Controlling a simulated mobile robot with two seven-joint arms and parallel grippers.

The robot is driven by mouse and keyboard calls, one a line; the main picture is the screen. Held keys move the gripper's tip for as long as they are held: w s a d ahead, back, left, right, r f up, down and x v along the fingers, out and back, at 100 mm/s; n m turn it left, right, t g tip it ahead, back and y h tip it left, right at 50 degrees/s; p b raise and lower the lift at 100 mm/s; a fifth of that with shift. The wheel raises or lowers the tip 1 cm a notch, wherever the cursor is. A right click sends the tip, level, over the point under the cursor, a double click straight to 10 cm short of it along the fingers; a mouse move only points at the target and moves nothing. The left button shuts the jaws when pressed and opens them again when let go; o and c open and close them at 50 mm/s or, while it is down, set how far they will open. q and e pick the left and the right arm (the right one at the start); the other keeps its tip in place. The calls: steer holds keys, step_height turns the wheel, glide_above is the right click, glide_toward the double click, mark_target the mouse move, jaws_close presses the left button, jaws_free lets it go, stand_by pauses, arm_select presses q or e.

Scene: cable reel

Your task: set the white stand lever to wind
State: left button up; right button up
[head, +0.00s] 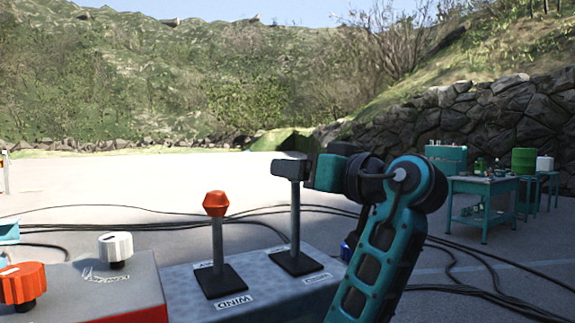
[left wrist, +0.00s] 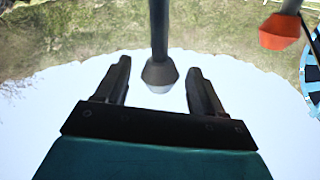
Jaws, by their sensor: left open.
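The white lever (head: 295,220) stands nearly upright from a black plate on the speckled blue-grey stand (head: 275,301). My left gripper (head: 288,168) is at its top and hides the knob in the head view. In the left wrist view, the pale grey-white knob (left wrist: 160,75) shows between the two spread fingers of the left gripper (left wrist: 158,80), with gaps on both sides. A small label (head: 317,278) by this lever is too small to read. My right gripper is not in view.
A red-knobbed lever (head: 216,205) stands just left, beside a WIND label (head: 234,301); it also shows in the left wrist view (left wrist: 280,32). Left of it, a grey box carries a white knob (head: 115,247) and an orange knob (head: 22,284). Cables (head: 465,262) cross the ground. A teal workbench (head: 482,190) stands far right.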

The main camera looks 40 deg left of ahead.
arm_select(q)
steer(key=shift+w+a, duration=0.15)
steer(key=shift+a, duration=1.6)
jaws_close()
